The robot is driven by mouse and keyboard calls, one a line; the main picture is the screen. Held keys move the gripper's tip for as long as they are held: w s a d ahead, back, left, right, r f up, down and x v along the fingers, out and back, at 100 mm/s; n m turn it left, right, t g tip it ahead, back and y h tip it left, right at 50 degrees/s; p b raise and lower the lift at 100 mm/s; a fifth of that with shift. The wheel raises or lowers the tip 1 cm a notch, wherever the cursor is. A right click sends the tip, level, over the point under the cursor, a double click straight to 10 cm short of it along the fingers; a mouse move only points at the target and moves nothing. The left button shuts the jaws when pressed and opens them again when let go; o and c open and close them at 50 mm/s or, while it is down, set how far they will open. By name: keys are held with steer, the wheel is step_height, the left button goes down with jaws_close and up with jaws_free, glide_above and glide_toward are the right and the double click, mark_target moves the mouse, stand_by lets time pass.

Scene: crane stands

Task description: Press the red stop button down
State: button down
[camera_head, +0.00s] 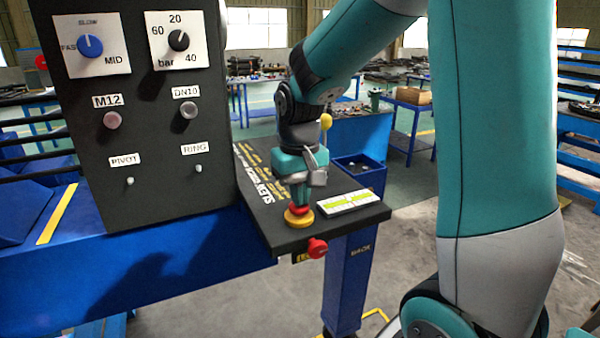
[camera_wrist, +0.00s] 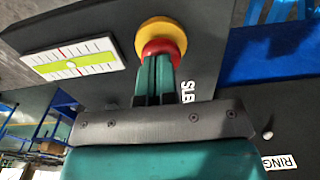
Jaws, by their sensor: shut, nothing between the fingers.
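The red stop button (camera_head: 301,210) sits on a round yellow base (camera_head: 298,220) near the front of a dark, sloped shelf. My gripper (camera_head: 300,203) points down at it from above, fingers shut and empty. In the wrist view, the red button (camera_wrist: 160,46) and its yellow base (camera_wrist: 160,29) show just beyond my closed fingertips (camera_wrist: 158,58), which overlap the red cap. The tips are at the cap or touching it. I cannot tell how far the cap is pressed, as the fingers hide part of it.
A white and green level gauge (camera_head: 347,202) lies right of the button. A red knob (camera_head: 317,247) sticks out from the shelf's front edge. A yellow-tipped lever (camera_head: 326,122) stands behind my gripper. The tall dark panel (camera_head: 150,165) with dials is on the left.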

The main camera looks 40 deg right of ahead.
steer(key=shift+r+p, duration=0.3)
steer(key=shift+p, duration=0.1)
step_height(320, 180, up, 13)
steer(key=shift+r, duration=0.2)
stand_by(0.3)
